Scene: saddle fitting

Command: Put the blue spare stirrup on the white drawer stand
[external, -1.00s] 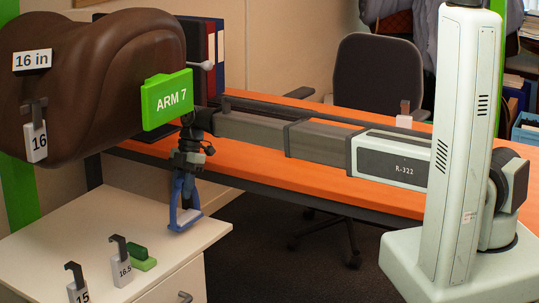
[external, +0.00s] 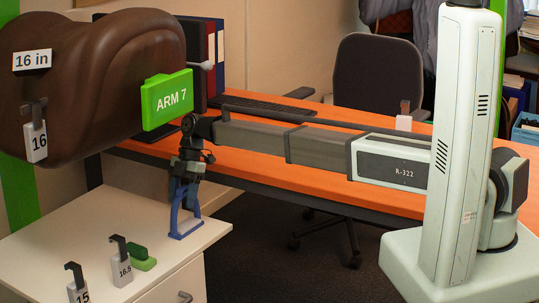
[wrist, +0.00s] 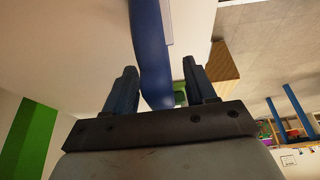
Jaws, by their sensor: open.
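The blue stirrup (external: 186,228) stands upright near the right edge of the white drawer stand's top (external: 80,230), with its base apparently resting on the surface. My gripper (external: 185,181) points down at the stirrup's upper part, its fingers on either side of it. In the wrist view the blue stirrup (wrist: 150,45) passes between the two spread fingers of my gripper (wrist: 159,68). The fingers look apart from it there. Its top is partly hidden by my gripper in the external view.
A green block (external: 141,257) and grey hooked tags marked 16.5 (external: 122,268) and 15 (external: 79,290) sit at the stand's front. The brown saddle form (external: 95,80) with a green ARM 7 sign (external: 167,99) overhangs at upper left. An orange desk (external: 320,178) lies behind.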

